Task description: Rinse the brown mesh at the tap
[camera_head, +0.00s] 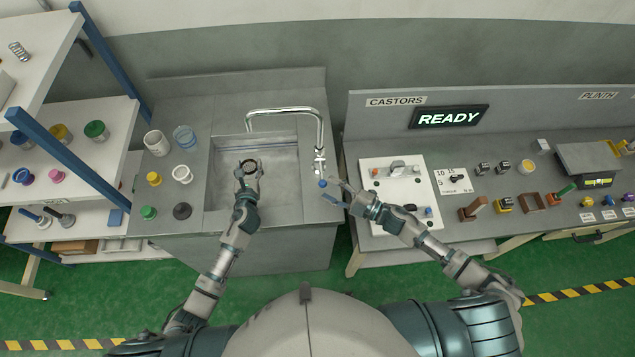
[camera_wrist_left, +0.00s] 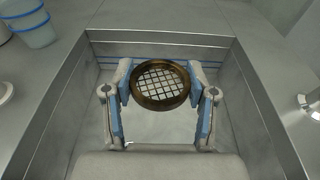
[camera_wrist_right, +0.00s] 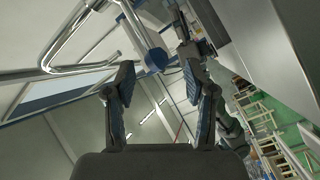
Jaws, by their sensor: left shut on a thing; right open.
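The brown mesh (camera_wrist_left: 160,86) is a round brown ring with a pale grid across it. My left gripper (camera_wrist_left: 160,90) is shut on its rim and holds it over the sink basin (camera_head: 282,168). In the head view the mesh (camera_head: 249,165) shows as a small dark ring at my left gripper (camera_head: 248,172). The tap (camera_head: 285,112) is a chrome pipe arched over the back of the basin. Its blue-tipped handle (camera_head: 322,183) is at the basin's right side. My right gripper (camera_head: 340,193) is open and empty close to that handle. No water stream is visible.
Left of the basin stand a white cup (camera_head: 156,143), a blue clear cup (camera_head: 185,139) and several small coloured pots. Right of my right gripper is a bench with a white control panel (camera_head: 398,195) and a READY sign (camera_head: 449,117). A shelf rack (camera_head: 75,130) stands far left.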

